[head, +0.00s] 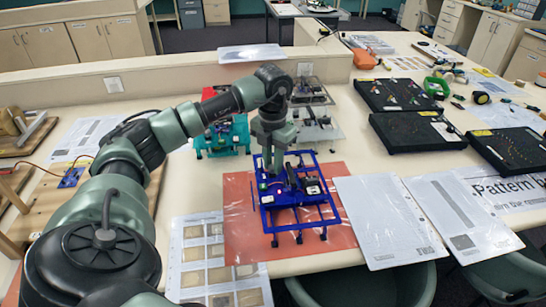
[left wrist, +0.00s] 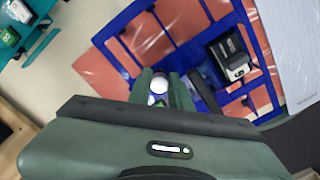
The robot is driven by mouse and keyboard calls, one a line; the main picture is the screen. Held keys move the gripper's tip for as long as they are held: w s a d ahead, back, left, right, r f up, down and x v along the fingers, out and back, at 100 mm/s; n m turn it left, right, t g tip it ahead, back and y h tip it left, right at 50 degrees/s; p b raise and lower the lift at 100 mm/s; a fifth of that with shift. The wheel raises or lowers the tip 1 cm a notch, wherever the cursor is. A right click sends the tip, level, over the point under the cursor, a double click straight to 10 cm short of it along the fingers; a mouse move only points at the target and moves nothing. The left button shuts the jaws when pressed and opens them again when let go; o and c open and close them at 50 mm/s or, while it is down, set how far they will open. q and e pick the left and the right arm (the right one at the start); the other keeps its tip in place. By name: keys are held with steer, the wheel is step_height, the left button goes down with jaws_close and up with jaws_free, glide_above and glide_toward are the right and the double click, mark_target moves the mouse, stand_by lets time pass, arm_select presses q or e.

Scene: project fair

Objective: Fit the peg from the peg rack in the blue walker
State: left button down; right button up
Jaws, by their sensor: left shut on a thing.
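The blue walker (head: 298,205) is an open blue frame on short legs, standing on a red-orange mat (head: 245,215). It also fills the upper part of the left wrist view (left wrist: 190,25). My left gripper (head: 277,170) reaches down over the far left part of the walker. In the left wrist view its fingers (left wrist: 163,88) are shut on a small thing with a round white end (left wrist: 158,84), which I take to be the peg. Its lower end is hidden, so I cannot tell whether it sits in the walker. I cannot make out the peg rack. My right gripper is out of view.
A teal frame (head: 222,138) stands just behind the walker, with a grey one (head: 316,127) beside it. Printed sheets (head: 390,220) lie to the right and a card sheet (head: 215,260) at front left. Black part trays (head: 416,131) are further right.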

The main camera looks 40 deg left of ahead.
arm_select(q)
steer(key=shift+f, duration=0.1)
stand_by(0.5)
steer(key=c, duration=1.2)
jaws_free()
steer(key=shift+r+p, duration=2.9)
steer(key=shift+r, duration=0.9)
steer(key=shift+f, duration=0.1)
